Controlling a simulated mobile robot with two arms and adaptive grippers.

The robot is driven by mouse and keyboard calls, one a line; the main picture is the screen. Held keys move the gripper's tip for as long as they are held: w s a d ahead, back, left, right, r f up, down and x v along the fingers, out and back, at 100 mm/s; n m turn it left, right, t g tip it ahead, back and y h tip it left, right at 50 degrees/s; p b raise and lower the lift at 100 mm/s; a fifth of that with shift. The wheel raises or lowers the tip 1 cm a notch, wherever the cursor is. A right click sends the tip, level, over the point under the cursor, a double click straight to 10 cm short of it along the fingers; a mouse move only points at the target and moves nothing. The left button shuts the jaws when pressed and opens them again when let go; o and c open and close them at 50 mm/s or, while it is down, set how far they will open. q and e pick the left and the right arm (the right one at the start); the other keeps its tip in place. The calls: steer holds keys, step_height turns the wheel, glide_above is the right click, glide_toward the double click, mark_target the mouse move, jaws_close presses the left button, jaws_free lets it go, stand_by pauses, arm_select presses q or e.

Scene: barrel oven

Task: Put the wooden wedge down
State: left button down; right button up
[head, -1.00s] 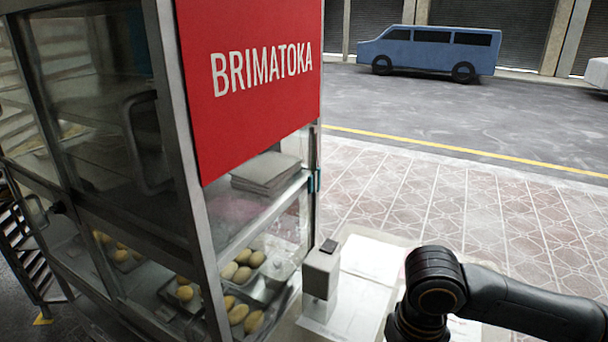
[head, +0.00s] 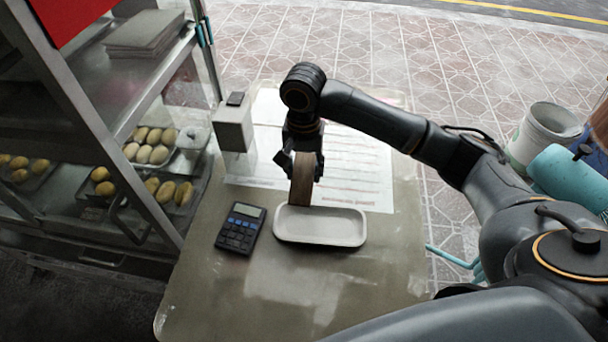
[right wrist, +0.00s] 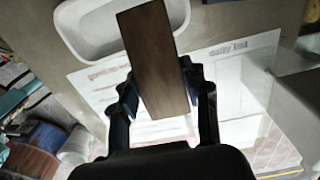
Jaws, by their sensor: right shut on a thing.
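The brown wooden wedge (head: 302,180) is in my right gripper (head: 300,163), whose fingers are shut on its sides. In the head view the wedge points down just behind the far left part of the white tray's rim (head: 322,240). I cannot tell whether it touches the table. In the right wrist view the wedge (right wrist: 153,60) sticks out between the fingers of my right gripper (right wrist: 160,95), with its far end overlapping the white tray (right wrist: 75,40). My left gripper is not in view.
A calculator (head: 240,228) lies left of the tray on the worn table (head: 270,310). A printed sheet (head: 355,170) lies behind the tray, and a grey box-shaped device (head: 234,130) stands behind left. A glass cabinet with buns (head: 150,145) borders the left. The table's front is clear.

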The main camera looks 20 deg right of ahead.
steer(key=w+f, duration=0.1)
steer(key=f, duration=0.1)
steer(key=w+d+f, duration=0.1)
steer(key=w+f, duration=0.1)
steer(key=w+d+f, duration=0.1)
steer(key=w+f, duration=0.1)
steer(key=shift+w+d+f, duration=0.1)
steer(key=shift+w, duration=0.15)
steer(key=shift+w+d+f, duration=0.1)
steer(key=shift+f, duration=1.6)
steer(key=shift+f, duration=0.1)
steer(key=o, duration=1.4)
steer(key=shift+c, duration=0.2)
